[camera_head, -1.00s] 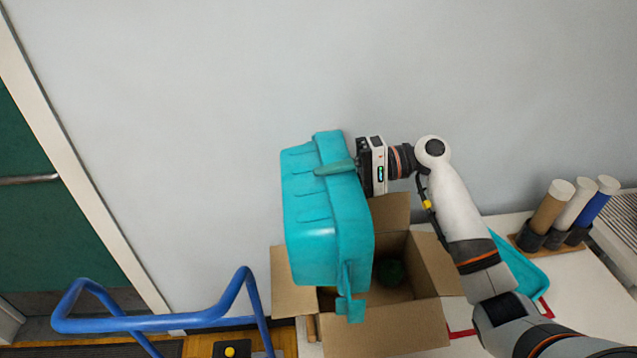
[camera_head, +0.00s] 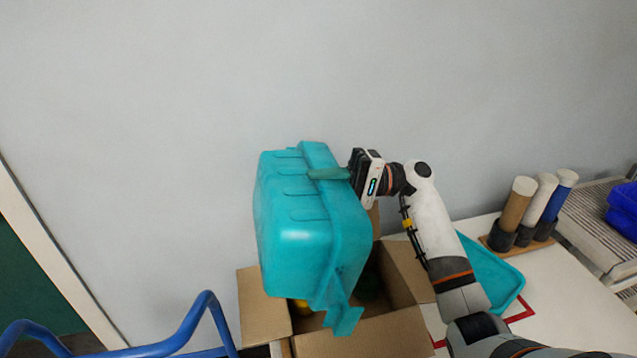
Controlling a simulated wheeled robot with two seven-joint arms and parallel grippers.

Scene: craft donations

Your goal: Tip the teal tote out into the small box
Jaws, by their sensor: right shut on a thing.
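The teal tote (camera_head: 292,222) is held in the air, tipped steeply on its side over the small cardboard box (camera_head: 365,335). Its outer bottom and ribbed wall face me, so its inside is hidden. My right gripper (camera_head: 349,173) is shut on the tote's upper rim or handle, at its right side. The box stands on the table with its flaps open. My left gripper is out of view.
A teal tray or lid (camera_head: 497,276) lies right of the box, by red lines on the white table (camera_head: 560,290). Behind stand three rolls (camera_head: 540,200) in a holder. A blue bin (camera_head: 625,208) sits far right. A blue rail (camera_head: 190,330) is at lower left.

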